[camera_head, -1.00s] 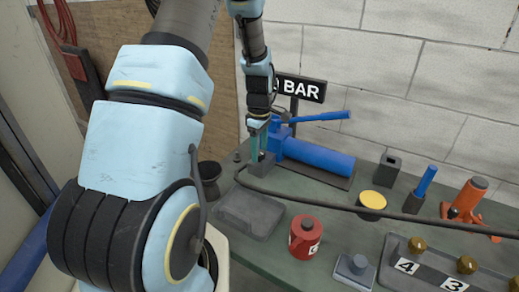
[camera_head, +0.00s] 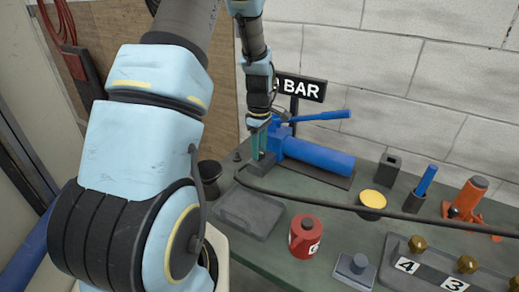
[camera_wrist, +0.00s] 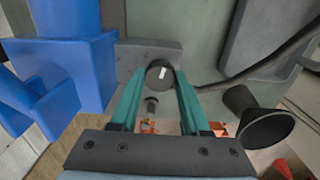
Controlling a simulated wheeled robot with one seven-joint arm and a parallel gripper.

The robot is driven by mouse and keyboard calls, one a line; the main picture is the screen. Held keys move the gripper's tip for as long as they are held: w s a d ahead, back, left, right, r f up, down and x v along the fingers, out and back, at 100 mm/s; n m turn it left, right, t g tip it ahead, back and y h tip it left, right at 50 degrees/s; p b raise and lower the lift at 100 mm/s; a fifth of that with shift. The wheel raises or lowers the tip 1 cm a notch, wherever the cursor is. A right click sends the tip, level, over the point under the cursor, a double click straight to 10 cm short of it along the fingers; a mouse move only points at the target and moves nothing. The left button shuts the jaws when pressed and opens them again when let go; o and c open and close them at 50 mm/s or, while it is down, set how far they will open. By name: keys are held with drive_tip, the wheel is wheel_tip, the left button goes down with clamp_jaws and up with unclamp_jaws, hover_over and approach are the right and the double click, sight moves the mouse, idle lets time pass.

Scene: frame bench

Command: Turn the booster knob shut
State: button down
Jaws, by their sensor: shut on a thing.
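The booster is a blue cylinder unit (camera_head: 318,158) with a blue lever, standing at the back of the green bench. The knob (camera_wrist: 160,74) is dark and round with a white mark, and it shows in the wrist view between my fingertips. My gripper (camera_wrist: 160,80) is shut on the knob, with one teal finger on each side. In the head view my gripper (camera_head: 262,155) points down at the grey block (camera_head: 262,168) at the booster's left end. The knob is hidden by the fingers there.
A black hose (camera_head: 345,207) runs right from the block across the bench. A shallow grey tray (camera_head: 248,216), a red pot (camera_head: 305,238) and a yellow-topped round piece (camera_head: 373,198) stand in front. A dark cup (camera_head: 209,174) is to the left. A wall rises behind.

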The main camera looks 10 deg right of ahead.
drive_tip(key=m+b, duration=0.1)
drive_tip(key=m, duration=0.2)
drive_tip(key=shift+m, duration=0.4)
drive_tip(key=m, duration=0.3)
drive_tip(key=shift+m+b, duration=0.3)
drive_tip(key=m, duration=0.4)
drive_tip(key=shift+m, duration=1.8)
drive_tip(key=shift+c, duration=1.9)
unclamp_jaws()
drive_tip(key=shift+r+b, duration=0.1)
drive_tip(key=shift+b, duration=0.2)
wheel_tip(320, 180, up, 11)
drive_tip(key=b, duration=0.2)
